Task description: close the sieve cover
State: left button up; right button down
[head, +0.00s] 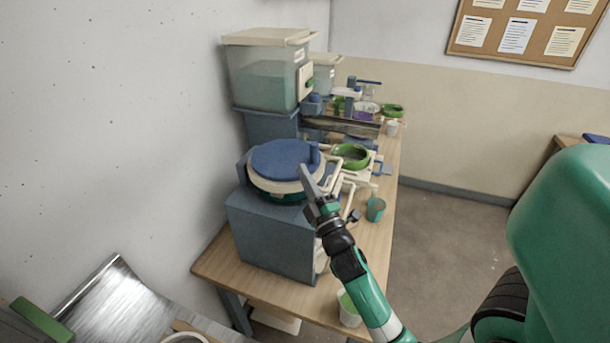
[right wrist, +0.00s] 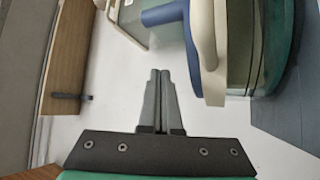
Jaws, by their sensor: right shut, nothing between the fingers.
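The round blue sieve cover (head: 284,158) lies over the top of a cream-rimmed round sieve (head: 282,187) on a blue-grey stand. It looks about flat; any small gap under it cannot be made out. My right gripper (head: 306,176) is shut and empty, in front of the right side of the cover in the head view. In the right wrist view its two fingers (right wrist: 158,95) are together. The cream rim (right wrist: 214,75) and a blue part show to their right, apart from the fingertips in that picture. My left gripper is not in view.
A green bowl (head: 350,156) and pale pipes stand right of the sieve. A teal cup (head: 375,209) and a white cup (head: 349,309) stand near the right side of the wooden table (head: 213,265). A clear lidded tank (head: 268,78) stands behind.

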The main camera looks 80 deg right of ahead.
jog(key=s+a+r+p, duration=0.3)
jog(key=a+r+p, duration=0.3)
jog(key=s+a+r+p, duration=0.3)
jog(key=a+r+p, duration=0.3)
jog(key=r, duration=0.1)
jog(key=shift+s, duration=0.4)
jog(key=shift+a, duration=0.15)
